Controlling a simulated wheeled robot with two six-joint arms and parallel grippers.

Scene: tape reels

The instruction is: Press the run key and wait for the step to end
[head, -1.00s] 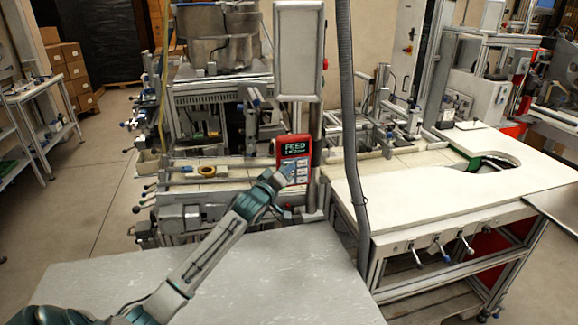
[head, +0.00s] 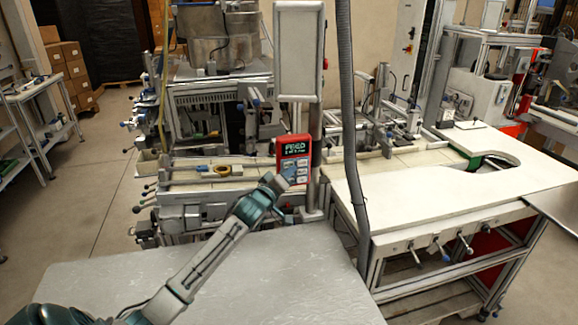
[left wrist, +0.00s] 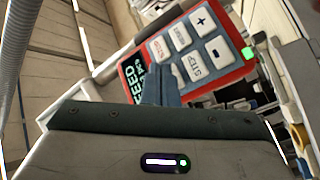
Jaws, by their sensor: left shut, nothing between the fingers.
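A red control box (head: 305,150) stands upright at the machine's front, beside a post. Its dark display shows green text that reads FEED, with a smaller line below. In the left wrist view the box (left wrist: 236,70) shows several pale keys, among them a plus key (left wrist: 202,20) and a minus key. A green light (left wrist: 248,53) glows at its edge. My left gripper (head: 283,184) is in front of the box's lower part. Its fingers (left wrist: 158,72) are shut and empty, and overlap the display and key area. I cannot tell whether they touch a key. My right gripper is out of view.
A grey table (head: 230,285) lies below my left arm. A grey hose (head: 352,150) hangs to the right, before a white worktop (head: 430,195).

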